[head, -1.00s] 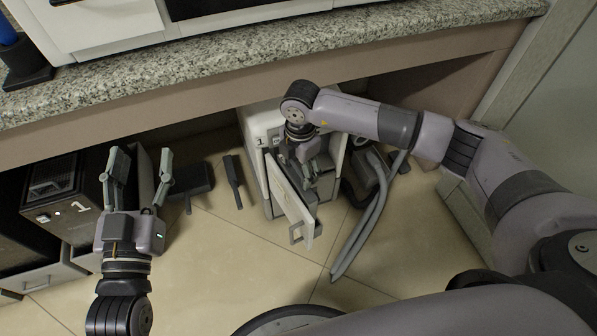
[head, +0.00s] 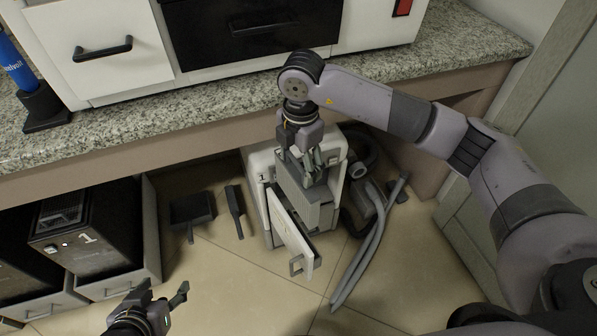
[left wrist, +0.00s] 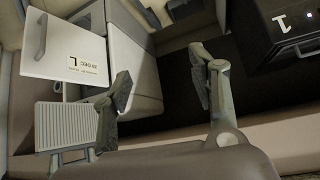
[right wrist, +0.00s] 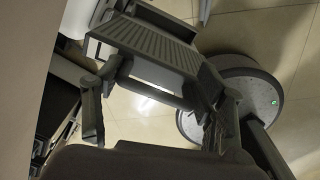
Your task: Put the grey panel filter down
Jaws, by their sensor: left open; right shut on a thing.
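The grey panel filter (head: 313,213) is a ribbed box-like panel, held by my right gripper (head: 308,176) in front of the white unit. In the right wrist view the ribbed filter (right wrist: 150,45) sits at the fingertips. The white unit (head: 338,150) stands on the floor with its door (head: 290,232) swung open; the filter and arm hide much of its inside. The filter also shows in the left wrist view (left wrist: 66,126), below the door with its label (left wrist: 65,45). My left gripper (head: 163,291) is open and empty at the lower left, apart from the filter.
A grey hose (head: 362,245) lies right of the unit. A dustpan (head: 192,210) and a dark brush-like tool (head: 234,208) lie to its left. Black boxes (head: 85,235) stand further left. The granite counter (head: 180,125) overhangs behind. Floor in front is clear.

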